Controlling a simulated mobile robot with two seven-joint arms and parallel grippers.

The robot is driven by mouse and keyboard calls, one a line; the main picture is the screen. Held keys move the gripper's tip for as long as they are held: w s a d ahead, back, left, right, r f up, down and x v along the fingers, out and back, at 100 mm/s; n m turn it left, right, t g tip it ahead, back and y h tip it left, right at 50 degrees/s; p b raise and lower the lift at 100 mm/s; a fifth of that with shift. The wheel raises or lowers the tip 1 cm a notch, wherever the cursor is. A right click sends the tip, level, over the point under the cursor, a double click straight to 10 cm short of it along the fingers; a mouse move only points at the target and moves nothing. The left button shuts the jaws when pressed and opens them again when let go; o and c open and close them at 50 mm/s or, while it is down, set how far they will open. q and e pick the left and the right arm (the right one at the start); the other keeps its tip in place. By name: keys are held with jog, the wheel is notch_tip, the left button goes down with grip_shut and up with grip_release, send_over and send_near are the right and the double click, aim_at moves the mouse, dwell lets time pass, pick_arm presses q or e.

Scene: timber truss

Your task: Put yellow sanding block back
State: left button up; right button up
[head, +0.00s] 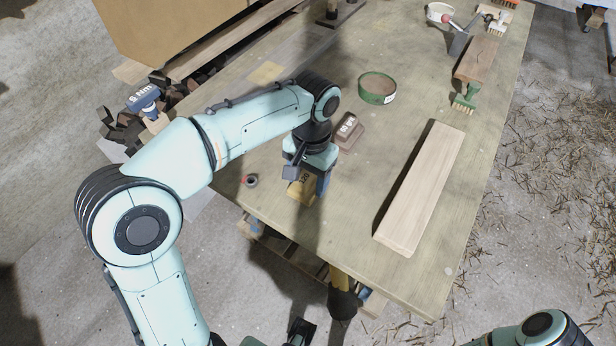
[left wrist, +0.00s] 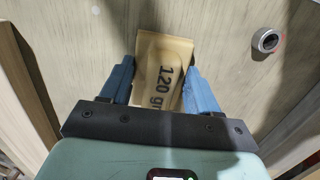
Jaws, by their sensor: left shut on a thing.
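The yellow sanding block (head: 301,190) is at the front left part of the workbench, between the fingers of my left gripper (head: 306,182). In the left wrist view the block (left wrist: 163,75) shows "120 gr" lettering, and the blue fingers of my left gripper (left wrist: 162,88) close on its two sides. I cannot tell whether the block touches the bench top. A brown block (head: 348,130) marked with grit lettering lies behind it on the bench. My right gripper is not visible; only part of my right arm shows at the bottom right of the head view.
A small dark ring-shaped item (head: 250,181) lies left of my left gripper. A green round tin (head: 377,88) and a pale timber board (head: 421,188) lie on the workbench (head: 370,265). The front middle of the bench is clear.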

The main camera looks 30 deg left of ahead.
pick_arm(q)
jog(key=shift+f, duration=0.1)
jog(key=o, duration=0.9)
jog(key=shift+o, duration=0.2)
notch_tip(320, 180, up, 12)
jog(key=w+p, duration=0.1)
jog(key=p, duration=0.2)
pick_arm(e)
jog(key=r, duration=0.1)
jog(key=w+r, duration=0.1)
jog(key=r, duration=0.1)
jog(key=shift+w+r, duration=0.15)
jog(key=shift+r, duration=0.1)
pick_arm(q)
jog(key=shift+w, duration=0.1)
